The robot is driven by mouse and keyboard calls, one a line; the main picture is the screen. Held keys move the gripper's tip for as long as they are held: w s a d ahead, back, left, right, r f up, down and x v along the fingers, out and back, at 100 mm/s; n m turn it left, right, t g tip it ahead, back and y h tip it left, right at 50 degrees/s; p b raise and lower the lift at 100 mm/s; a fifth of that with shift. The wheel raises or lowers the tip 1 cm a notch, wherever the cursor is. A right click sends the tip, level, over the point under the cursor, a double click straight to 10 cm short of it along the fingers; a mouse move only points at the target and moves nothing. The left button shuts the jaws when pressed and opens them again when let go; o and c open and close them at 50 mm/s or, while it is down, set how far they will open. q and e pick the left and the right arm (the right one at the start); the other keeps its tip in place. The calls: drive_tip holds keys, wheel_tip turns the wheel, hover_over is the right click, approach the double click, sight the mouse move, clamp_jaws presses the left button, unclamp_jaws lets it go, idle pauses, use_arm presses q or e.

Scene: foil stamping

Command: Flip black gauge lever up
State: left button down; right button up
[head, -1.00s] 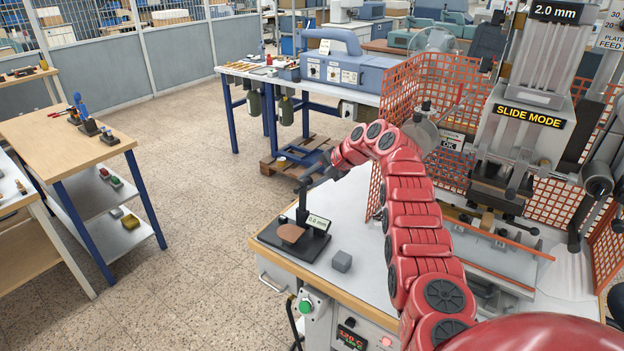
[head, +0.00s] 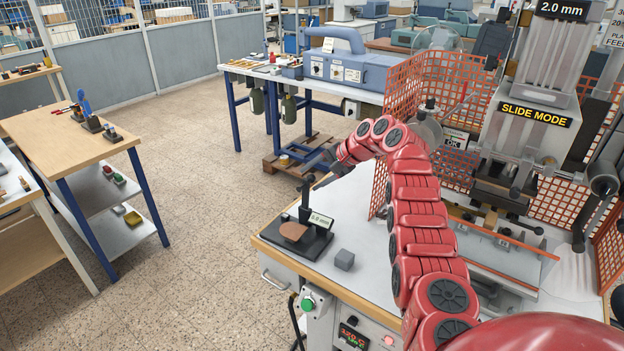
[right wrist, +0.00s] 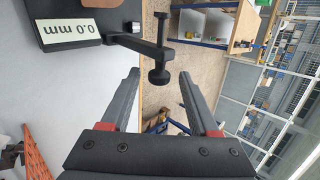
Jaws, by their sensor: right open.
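The gauge (head: 316,243) is a black stand with a brown round pad and a white "0.0 mm" display, on the near left corner of the press bench. In the right wrist view, its display (right wrist: 70,29) is at upper left. The black gauge lever (right wrist: 148,47) reaches from the gauge and ends in a round knob. My right gripper (right wrist: 159,75) is open, its two fingers on either side of the knob, with gaps visible. In the head view my right gripper (head: 317,166) is small and dark above the gauge. My left gripper is out of view.
A small grey block (head: 344,260) lies right of the gauge. The stamping press (head: 520,130) and orange mesh guards (head: 432,85) stand to the right. A wooden-topped table (head: 65,140) is at left, across open floor. The bench has bare surface near the block.

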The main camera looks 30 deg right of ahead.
drive_tip(key=b+v, duration=0.5)
drive_tip(key=v, duration=1.1)
drive_tip(key=shift+s, duration=0.3)
